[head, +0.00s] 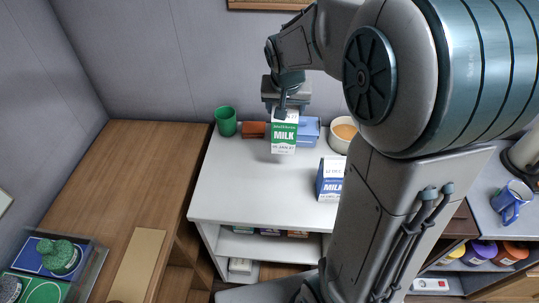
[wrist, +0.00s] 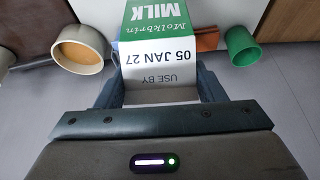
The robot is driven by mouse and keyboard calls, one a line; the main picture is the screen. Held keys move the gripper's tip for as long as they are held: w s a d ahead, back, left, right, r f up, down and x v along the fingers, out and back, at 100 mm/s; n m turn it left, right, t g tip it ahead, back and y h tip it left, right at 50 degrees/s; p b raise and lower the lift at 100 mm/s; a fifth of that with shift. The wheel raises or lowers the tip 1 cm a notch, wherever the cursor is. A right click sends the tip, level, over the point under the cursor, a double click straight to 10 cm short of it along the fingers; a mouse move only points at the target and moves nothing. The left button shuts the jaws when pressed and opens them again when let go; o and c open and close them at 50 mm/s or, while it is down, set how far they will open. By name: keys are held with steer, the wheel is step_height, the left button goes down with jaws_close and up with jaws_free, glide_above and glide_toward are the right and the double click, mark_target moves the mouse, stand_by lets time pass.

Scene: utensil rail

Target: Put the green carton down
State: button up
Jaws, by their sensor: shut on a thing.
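The green carton (head: 284,136), a white and green milk carton, is upright in the head view, over the white counter top (head: 235,185). My gripper (head: 285,106) is shut on its upper part from above. In the wrist view the green carton (wrist: 160,50) stands between the two fingers of my gripper (wrist: 160,88), its lettering upside down. I cannot tell whether its base touches the counter or hangs a little above it.
A green cup (head: 226,121), a brown block (head: 253,130), a blue object (head: 309,131) and a bowl with orange-brown contents (head: 344,133) stand near the carton. A blue milk carton (head: 330,180) stands nearer, partly behind my arm. The counter's front left is clear.

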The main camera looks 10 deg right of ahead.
mark_target(283, 135)
steer(key=shift+w+f, duration=0.1)
steer(key=shift+f, duration=0.2)
step_height(283, 135, down, 9)
steer(key=shift+f+p, duration=0.1)
steer(key=shift+p, duration=0.5)
steer(key=shift+f, duration=0.2)
steer(key=o, duration=1.8)
steer(key=shift+o, duration=0.2)
